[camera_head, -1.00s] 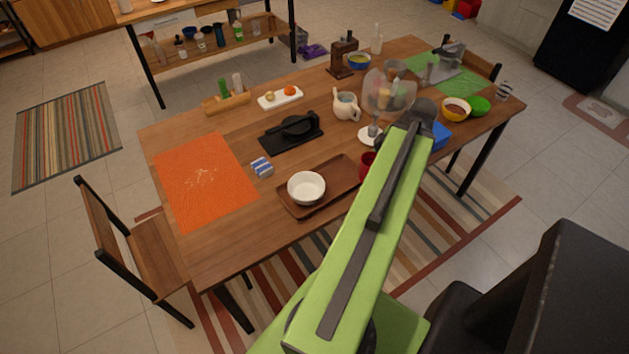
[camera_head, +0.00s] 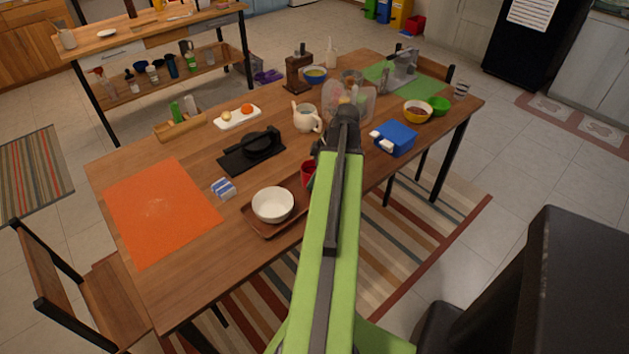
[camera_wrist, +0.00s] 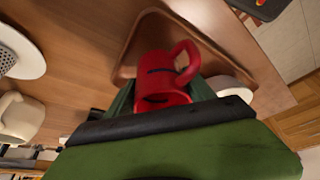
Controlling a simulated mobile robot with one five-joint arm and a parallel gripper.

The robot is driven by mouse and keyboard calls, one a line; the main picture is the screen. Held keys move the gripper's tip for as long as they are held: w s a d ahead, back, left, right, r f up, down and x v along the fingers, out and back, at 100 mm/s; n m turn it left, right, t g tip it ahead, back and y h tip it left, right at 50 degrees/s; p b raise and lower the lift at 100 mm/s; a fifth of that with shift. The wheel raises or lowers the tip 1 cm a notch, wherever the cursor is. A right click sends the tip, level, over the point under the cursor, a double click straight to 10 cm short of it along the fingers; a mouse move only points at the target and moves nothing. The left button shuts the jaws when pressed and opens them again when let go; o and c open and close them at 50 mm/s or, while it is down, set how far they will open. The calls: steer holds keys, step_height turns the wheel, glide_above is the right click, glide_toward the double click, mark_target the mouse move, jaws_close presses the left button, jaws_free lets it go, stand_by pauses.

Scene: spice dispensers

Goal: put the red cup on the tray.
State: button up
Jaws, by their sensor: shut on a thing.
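The red cup (camera_wrist: 160,75) is between the fingers of my gripper (camera_wrist: 163,95), which is shut on it, in the wrist view. Its handle points right in that view. In the head view the red cup (camera_head: 307,172) shows just left of my arm, which hides part of it. The brown tray (camera_head: 262,230) lies at the table's near edge, with its right part behind my arm. In the wrist view the tray (camera_wrist: 128,48) shows behind the cup; I cannot tell whether they touch. A white bowl (camera_head: 273,205) stands on the tray.
A blue-and-white small box (camera_head: 223,188) lies left of the tray, near the orange mat (camera_head: 158,210). A cream jug (camera_head: 306,119) and a black pan-like item (camera_head: 252,150) stand behind. A blue box (camera_head: 395,138) lies right of my arm.

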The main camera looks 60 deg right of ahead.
steer(key=shift+f+b, duration=0.3)
steer(key=shift+f, duration=0.65)
steer(key=shift+r, duration=0.25)
steer(key=shift+f, duration=0.25)
steer(key=o, duration=1.6)
steer(key=shift+r, duration=0.1)
steer(key=shift+r, duration=0.1)
steer(key=p+v, duration=1.1)
steer(key=v, duration=0.1)
steer(key=shift+p, duration=0.3)
